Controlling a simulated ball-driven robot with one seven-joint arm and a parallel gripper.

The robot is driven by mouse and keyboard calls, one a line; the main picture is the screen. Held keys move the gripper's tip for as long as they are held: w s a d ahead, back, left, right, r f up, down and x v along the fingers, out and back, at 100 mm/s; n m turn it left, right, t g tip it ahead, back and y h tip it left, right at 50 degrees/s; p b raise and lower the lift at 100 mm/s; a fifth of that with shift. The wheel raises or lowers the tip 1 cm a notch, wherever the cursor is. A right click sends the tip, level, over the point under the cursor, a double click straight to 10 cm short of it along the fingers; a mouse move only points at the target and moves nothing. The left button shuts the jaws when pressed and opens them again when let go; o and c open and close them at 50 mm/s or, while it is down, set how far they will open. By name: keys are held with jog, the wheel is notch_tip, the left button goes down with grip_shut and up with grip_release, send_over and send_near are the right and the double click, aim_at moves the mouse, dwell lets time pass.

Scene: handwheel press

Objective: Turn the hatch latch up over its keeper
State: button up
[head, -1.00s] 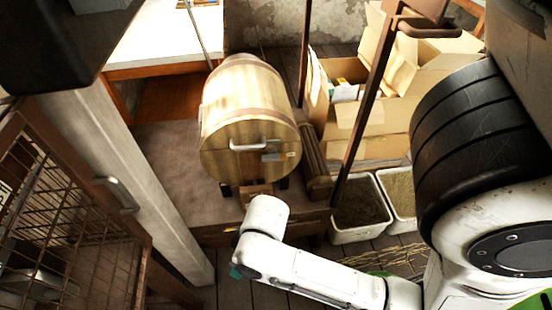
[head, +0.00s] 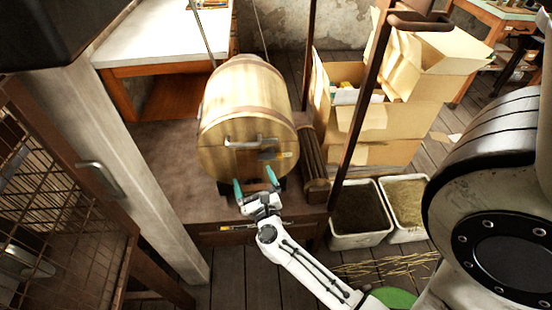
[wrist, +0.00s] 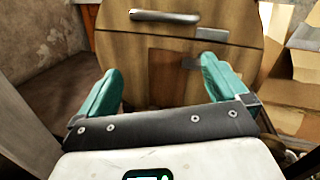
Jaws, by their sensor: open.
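A wooden barrel (head: 240,95) lies on its side with its round end facing me; the wrist view shows that end close up (wrist: 120,45). The end carries a metal handle (head: 243,143), also in the wrist view (wrist: 165,17). A darker square hatch panel (wrist: 168,78) sits below the handle.
A brown bench (head: 165,160) bears the barrel. A wire cage (head: 60,200) and a pale post (head: 145,185) stand left. Cardboard boxes (head: 390,115), a rusty upright (head: 360,120) and white bins (head: 360,238) stand right.

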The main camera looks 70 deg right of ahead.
aim_at(270, 159)
jog(key=s+d+f+m+g+h, duration=0.2)
jog(key=s+d+m+g, duration=0.1)
jog(key=s+m+g, duration=0.15)
jog(key=shift+m+t, duration=0.25)
jog(key=shift+m, duration=0.3)
jog(key=x, duration=1)
jog(key=shift+d+f, duration=0.15)
jog(key=shift+f, duration=0.05)
jog(key=shift+c, duration=0.4)
jog(key=c, duration=0.6)
